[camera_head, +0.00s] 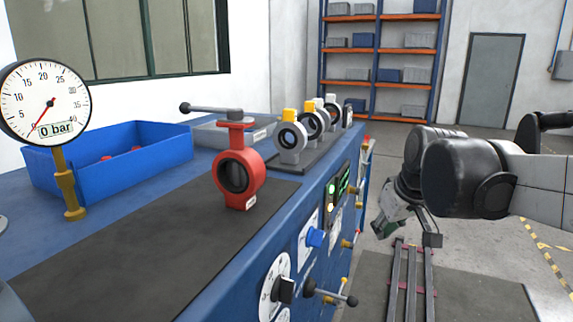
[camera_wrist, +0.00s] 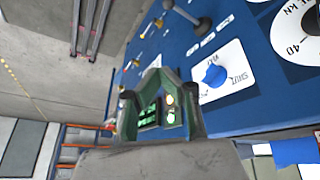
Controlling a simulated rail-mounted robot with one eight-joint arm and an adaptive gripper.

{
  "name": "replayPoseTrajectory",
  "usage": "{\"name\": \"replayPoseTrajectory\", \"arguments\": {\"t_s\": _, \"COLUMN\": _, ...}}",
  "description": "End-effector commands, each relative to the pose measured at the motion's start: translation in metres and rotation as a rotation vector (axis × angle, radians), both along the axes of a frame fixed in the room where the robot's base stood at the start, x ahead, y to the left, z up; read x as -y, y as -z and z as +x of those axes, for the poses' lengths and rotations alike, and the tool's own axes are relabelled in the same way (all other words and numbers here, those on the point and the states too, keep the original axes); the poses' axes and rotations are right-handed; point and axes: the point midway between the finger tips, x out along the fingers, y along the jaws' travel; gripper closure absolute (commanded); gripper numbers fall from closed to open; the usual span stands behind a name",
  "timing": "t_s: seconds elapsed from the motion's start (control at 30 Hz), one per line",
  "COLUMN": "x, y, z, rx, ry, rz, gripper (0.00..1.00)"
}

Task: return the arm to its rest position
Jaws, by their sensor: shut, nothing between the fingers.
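My gripper (camera_head: 383,230) hangs at the end of my arm, to the right of the blue bench (camera_head: 222,290) in the head view. It points down and left, clear of the bench front. In the wrist view my gripper (camera_wrist: 157,70) has its green-grey fingers brought together at the tips, with nothing held. A lit green display and indicator lamps on the bench front show through the gap behind the tips. My arm stretches in from the right edge of the head view.
A red butterfly valve (camera_head: 236,172) with a dark lever stands on the bench. Several smaller valves stand behind it. A pressure gauge (camera_head: 44,100) and a blue bin (camera_head: 165,153) are at left. A blue knob (camera_head: 315,237) and levers project from the bench front. Open floor lies at right.

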Motion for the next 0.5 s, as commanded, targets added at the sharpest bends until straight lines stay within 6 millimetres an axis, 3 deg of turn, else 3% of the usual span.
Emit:
{"name": "replayPoseTrajectory", "arguments": {"t_s": 0.1, "x": -0.003, "y": -0.002, "z": -0.037, "rx": 0.021, "ry": 0.049, "rz": 0.009, "gripper": 1.00}}
{"name": "replayPoseTrajectory", "arguments": {"t_s": 0.5, "x": -0.008, "y": 0.021, "z": -0.142, "rx": 0.098, "ry": 0.211, "rz": 0.058, "gripper": 1.00}}
